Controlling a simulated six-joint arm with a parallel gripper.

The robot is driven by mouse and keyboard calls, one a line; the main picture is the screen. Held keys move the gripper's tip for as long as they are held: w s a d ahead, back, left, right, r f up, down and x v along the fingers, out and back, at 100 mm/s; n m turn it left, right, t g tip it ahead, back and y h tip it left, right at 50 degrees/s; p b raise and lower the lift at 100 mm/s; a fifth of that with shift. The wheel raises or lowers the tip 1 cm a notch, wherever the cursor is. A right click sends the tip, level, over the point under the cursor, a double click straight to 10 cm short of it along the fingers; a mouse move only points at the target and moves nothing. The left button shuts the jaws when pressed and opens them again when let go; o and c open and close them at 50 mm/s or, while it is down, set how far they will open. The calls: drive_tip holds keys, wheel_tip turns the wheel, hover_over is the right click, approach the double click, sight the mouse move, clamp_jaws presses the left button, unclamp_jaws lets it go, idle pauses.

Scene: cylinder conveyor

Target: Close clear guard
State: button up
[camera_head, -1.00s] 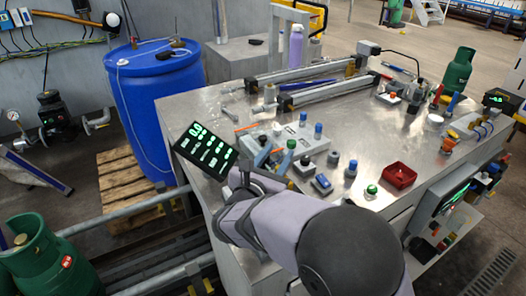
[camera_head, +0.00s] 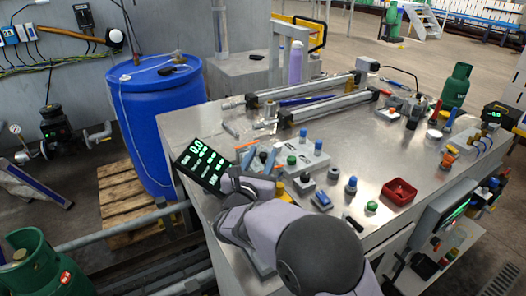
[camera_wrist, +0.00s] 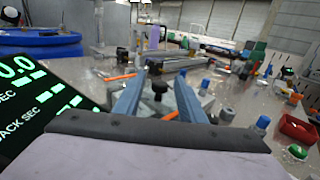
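My gripper (camera_head: 259,158) is open, with two blue fingers spread above the left part of the steel bench (camera_head: 385,150). In the wrist view my gripper (camera_wrist: 160,78) shows the fingers apart, with a black knob (camera_wrist: 158,89) seen between them; I cannot tell how far off it is. Nothing is visibly held. I cannot make out the clear guard with certainty in either view. A grey button box (camera_head: 312,160) with green and blue buttons stands just right of the fingers.
A tilted black display (camera_head: 203,165) with green digits stands left of my gripper. Two long rails (camera_head: 330,103) lie behind it. A red tray (camera_head: 399,191) and several button blocks stand to the right. A blue barrel (camera_head: 160,130) is beyond the bench's left edge.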

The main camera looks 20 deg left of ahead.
drive_tip(key=shift+w, duration=0.55)
clamp_jaws()
drive_tip(key=shift+d, duration=0.1)
drive_tip(key=s+d+b, duration=0.6)
drive_tip(key=s+d, duration=0.6)
drive_tip(key=shift+f+b, duration=0.15)
drive_tip(key=shift+b, duration=0.15)
